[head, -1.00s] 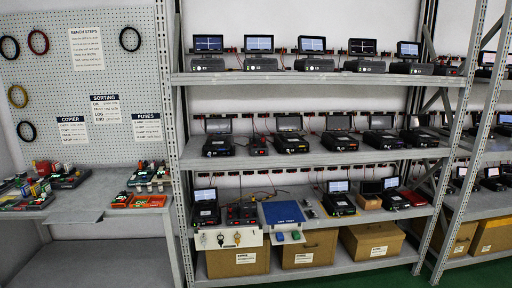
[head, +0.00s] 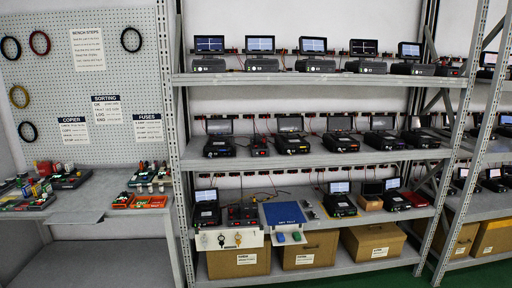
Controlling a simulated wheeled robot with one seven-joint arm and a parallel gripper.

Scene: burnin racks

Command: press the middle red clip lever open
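Small red parts line the rails behind the shelves, such as one on the middle shelf's rail (head: 266,115) and one on the lower shelf's rail (head: 249,174). They are too small to tell which is the middle red clip lever, or whether any lever is open. Small dark units with red parts (head: 242,213) sit on the lower shelf, left of a blue mat (head: 284,213). A thin cable runs above them. My gripper is not in view.
A grey rack (head: 320,78) holds several black test units with small screens on three shelves. Cardboard boxes (head: 238,263) stand at the bottom. A pegboard (head: 75,75) and a bench (head: 92,203) with orange trays (head: 150,202) are at the left. Green floor shows at lower right.

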